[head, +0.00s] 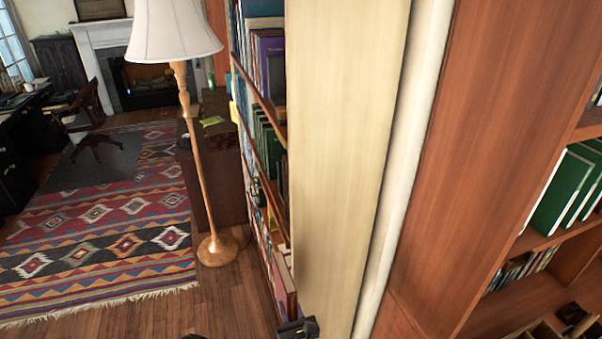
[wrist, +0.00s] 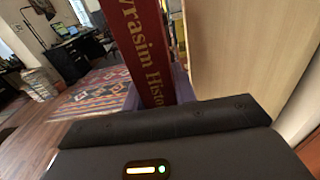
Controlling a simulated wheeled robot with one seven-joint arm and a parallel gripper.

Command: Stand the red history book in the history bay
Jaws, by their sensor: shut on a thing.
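The red history book (wrist: 146,50) stands roughly upright, slightly tilted, in the wrist view, with part of its gold title, "yrasim Histo", showing on the spine. My gripper (wrist: 157,94) is shut on its lower part. In the head view a dark part of my gripper (head: 298,328) shows at the bottom edge, just below a red book (head: 285,287) in front of the left bookcase (head: 262,92). I cannot tell which bay is the history bay, as no bay label is readable.
The pale panel (head: 345,150) stands close on the right of my gripper. A floor lamp (head: 197,150) stands left of the bookcase, on wooden floor beside a patterned rug (head: 100,245). Another bookcase with green books (head: 562,190) is at right.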

